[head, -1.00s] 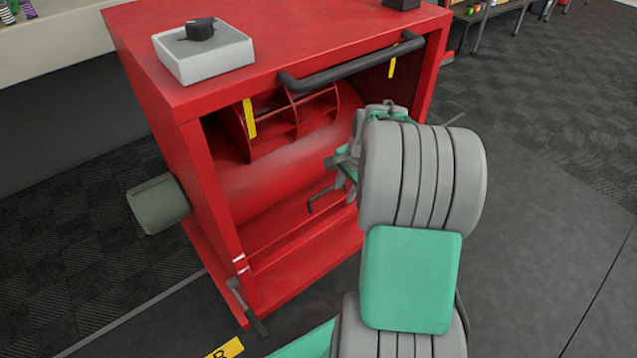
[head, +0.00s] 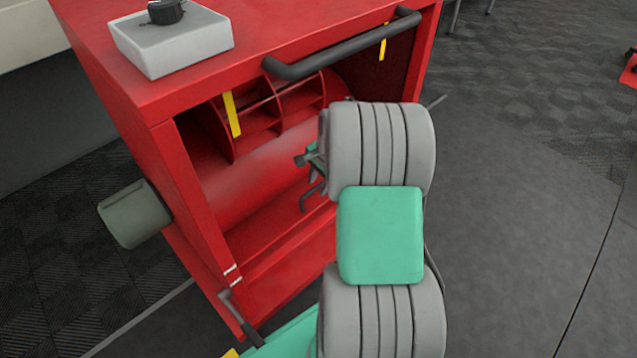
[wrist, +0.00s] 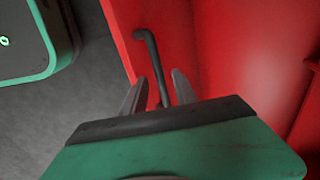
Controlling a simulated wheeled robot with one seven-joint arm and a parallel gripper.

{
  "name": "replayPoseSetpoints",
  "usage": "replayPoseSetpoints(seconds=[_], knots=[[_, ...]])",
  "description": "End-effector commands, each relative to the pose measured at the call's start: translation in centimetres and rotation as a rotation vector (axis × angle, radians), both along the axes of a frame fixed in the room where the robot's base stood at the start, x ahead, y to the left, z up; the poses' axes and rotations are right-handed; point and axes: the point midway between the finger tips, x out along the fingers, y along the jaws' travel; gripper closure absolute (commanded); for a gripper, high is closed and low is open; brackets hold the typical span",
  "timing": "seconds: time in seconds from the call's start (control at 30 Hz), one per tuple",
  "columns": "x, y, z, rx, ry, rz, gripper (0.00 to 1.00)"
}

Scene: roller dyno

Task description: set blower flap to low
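The red blower cabinet (head: 168,180) stands open at the front. A grey lever (head: 240,318) with a dark grip is at its lower left front corner, angled downward, just below two white marks (head: 231,275) on the post. No label names it as the flap lever. A dark hooked rod (head: 311,197) shows inside the opening. My gripper (head: 308,165) is at the opening close to this rod, partly hidden by my arm. In the wrist view my gripper (wrist: 159,88) is open, with a dark bent rod (wrist: 152,60) between its fingers. Contact cannot be told.
A black bar handle (head: 345,48) crosses the cabinet's top front edge. A light grey box with a black knob (head: 170,42) sits on top. A grey-green cylinder (head: 135,215) sticks out on the left.

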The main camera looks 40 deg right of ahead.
Motion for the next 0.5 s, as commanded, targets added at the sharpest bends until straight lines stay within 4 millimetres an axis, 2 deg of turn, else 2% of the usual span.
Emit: replayPoseSetpoints(seconds=[0.17, 0.5], knots=[[-0.01, -0.04, 0.13, -0.001, -0.001, -0.001, 0.67], [-0.02, -0.03, 0.14, 0.000, 0.000, -0.001, 0.94]])
